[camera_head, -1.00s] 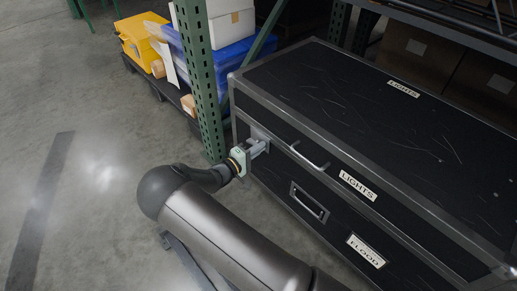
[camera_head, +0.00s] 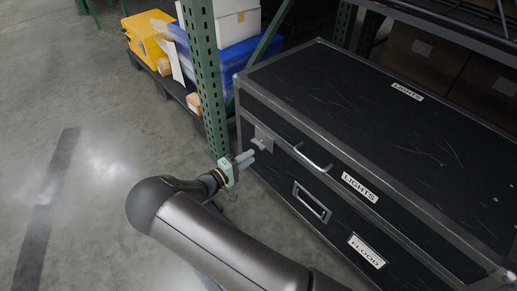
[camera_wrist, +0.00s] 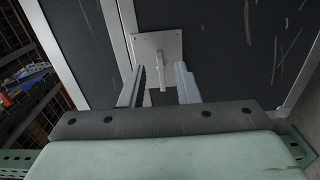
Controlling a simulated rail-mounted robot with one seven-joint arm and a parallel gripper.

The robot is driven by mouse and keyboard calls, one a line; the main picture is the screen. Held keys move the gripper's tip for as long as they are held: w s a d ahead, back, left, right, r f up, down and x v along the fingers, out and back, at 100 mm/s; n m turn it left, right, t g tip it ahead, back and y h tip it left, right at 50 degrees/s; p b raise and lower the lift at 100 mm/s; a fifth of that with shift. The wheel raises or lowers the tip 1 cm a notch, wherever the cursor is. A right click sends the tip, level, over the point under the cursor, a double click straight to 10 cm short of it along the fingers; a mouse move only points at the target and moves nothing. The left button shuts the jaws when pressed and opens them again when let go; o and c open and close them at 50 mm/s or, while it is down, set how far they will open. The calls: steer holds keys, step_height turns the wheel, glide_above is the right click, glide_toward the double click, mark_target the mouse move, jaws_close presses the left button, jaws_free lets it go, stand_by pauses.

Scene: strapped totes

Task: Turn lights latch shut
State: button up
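The black case (camera_head: 370,110) with metal edges carries LIGHTS labels on its lid and upper front, and a FLOOD label lower down. The lights latch (camera_head: 263,141) is a silver plate with a small turning handle at the left end of the case front. In the wrist view the latch plate (camera_wrist: 157,58) is ahead, its narrow handle pointing down in the picture, between and beyond my fingers. My gripper (camera_head: 246,159) is open and empty, a little apart from the latch, toward the lower left. In the wrist view my gripper (camera_wrist: 158,90) shows two separated fingers.
A green rack post (camera_head: 206,80) stands close to the left of the case. A bar handle (camera_head: 313,159) and a recessed handle (camera_head: 311,203) are on the case front. A yellow case (camera_head: 150,38) and blue wrapped boxes stand behind the post. The floor at left is clear.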

steer(key=p+v, duration=0.1)
steer(key=v, duration=0.9)
steer(key=shift+s+p, duration=0.2)
steer(key=shift+p, duration=0.15)
steer(key=shift+a+r, duration=0.1)
steer(key=s+d+r+m+g+y+p, duration=0.25)
steer(key=d+r+g+p, duration=0.5)
steer(key=r, duration=0.65)
steer(key=s+d+r+m+g+y+p, duration=0.25)
steer(key=d+r+g+p, duration=0.4)
steer(key=d+r, duration=0.65)
steer(key=s+d+r+m+y+p, duration=0.1)
steer(key=s+d+r+y+p, duration=0.1)
steer(key=s+r+p, duration=0.3)
steer(key=s+d+r+m+t+y+p, duration=0.1)
steer(key=s+r+p, duration=0.5)
steer(key=r, duration=0.7)
steer(key=s+d+r+m+t+y+p, duration=0.1)
steer(key=s+d+r+y+p, duration=0.3)
steer(key=r, duration=0.5)
steer(key=shift+s+r+y+p, duration=0.3)
steer(key=shift+s+y+p, duration=0.4)
steer(key=shift+s+p, duration=0.55)
